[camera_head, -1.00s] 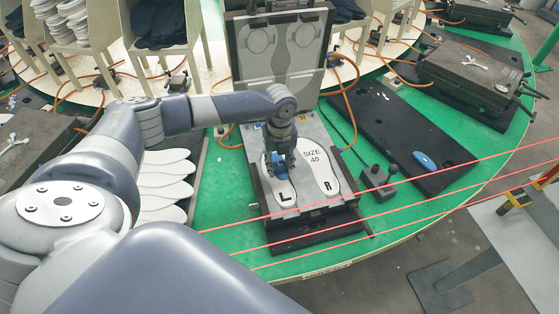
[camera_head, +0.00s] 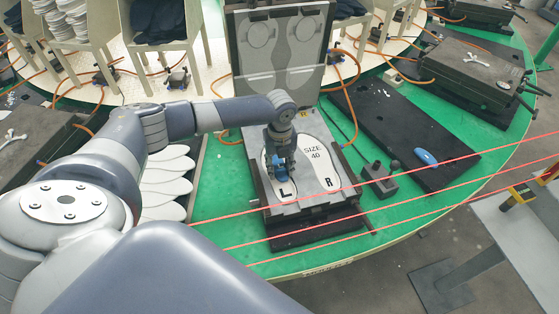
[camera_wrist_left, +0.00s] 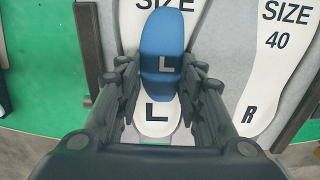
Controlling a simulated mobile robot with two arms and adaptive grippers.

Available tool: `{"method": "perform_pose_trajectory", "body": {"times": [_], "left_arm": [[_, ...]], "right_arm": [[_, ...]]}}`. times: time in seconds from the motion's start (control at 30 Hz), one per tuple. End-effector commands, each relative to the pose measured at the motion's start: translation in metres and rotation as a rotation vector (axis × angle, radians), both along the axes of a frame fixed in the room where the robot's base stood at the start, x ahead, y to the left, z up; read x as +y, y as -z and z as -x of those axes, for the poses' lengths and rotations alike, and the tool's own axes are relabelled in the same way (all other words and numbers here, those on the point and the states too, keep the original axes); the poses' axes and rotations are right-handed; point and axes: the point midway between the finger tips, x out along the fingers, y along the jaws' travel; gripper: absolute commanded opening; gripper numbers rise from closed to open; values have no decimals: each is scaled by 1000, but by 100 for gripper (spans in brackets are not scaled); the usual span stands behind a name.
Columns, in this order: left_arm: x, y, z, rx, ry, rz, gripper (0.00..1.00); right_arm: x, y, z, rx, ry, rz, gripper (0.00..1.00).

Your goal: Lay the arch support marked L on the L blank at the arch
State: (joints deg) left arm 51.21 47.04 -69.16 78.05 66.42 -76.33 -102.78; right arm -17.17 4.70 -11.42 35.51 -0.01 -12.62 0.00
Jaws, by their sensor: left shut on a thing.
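I cannot tell whether support and blank touch. In the head view my left gripper (camera_head: 279,164) is over the L blank (camera_head: 284,196) and hides most of the support. The R blank (camera_head: 322,165), marked SIZE 40, lies to the right in the open mould (camera_head: 297,208). My right gripper is not in view.
A second blue support (camera_head: 426,158) lies on a black board (camera_head: 395,125) at the right. A lever box (camera_head: 380,180) stands beside the mould. The raised mould lid (camera_head: 278,50) is behind. White blanks (camera_head: 167,185) lie in a tray at the left. Red lines cross the front.

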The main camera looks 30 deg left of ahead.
Motion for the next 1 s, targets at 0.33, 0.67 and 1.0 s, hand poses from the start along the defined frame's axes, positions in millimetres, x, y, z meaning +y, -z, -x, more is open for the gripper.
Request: {"method": "perform_pose_trajectory", "body": {"times": [0.33, 0.67, 1.0], "left_arm": [[-2, 7, 6, 14, 4, -1, 59], [-2, -7, 4, 11, 4, 2, 59], [-1, -78, 2, 4, 2, -1, 59]], "right_arm": [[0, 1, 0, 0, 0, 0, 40], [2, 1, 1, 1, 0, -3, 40], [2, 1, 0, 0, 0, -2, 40]]}}
